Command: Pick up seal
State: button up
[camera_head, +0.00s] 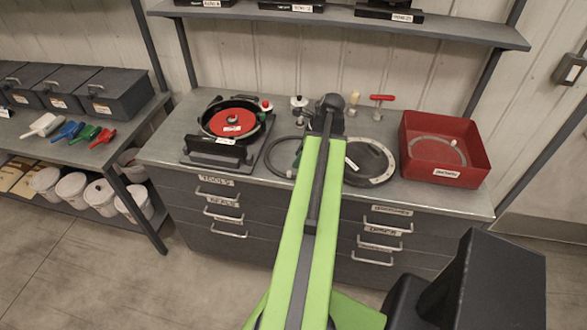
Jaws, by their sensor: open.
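No seal can be told with certainty. A thin pale ring (437,142) lies inside the red bin (445,178) at the right of the bench. A dark hoop (268,163) lies on the bench left of my arm, partly hidden by it. My gripper (329,110) is at the far end of the green arm, over the middle of the bench, between the hoop and the plate. Its fingertips are hard to make out; nothing shows held in it.
A seed meter with a red disc (231,122) stands at the bench's left. A red-handled tool (381,104) and small knobbed parts (299,104) stand at the back. A shelf (350,27) overhangs the bench. Scoops (72,131) and dark boxes (118,94) are on the left rack.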

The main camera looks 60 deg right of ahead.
aim_at(290, 172)
jog(key=b+x, duration=0.1)
jog(key=x, duration=0.2)
jog(key=shift+s, duration=0.2)
jog(key=shift+w+f, duration=0.15)
jog(key=b+x, duration=0.5)
jog(key=shift+s+f, duration=0.1)
jog(key=shift+s, duration=0.15)
jog(key=shift+w, duration=0.15)
grip_shut()
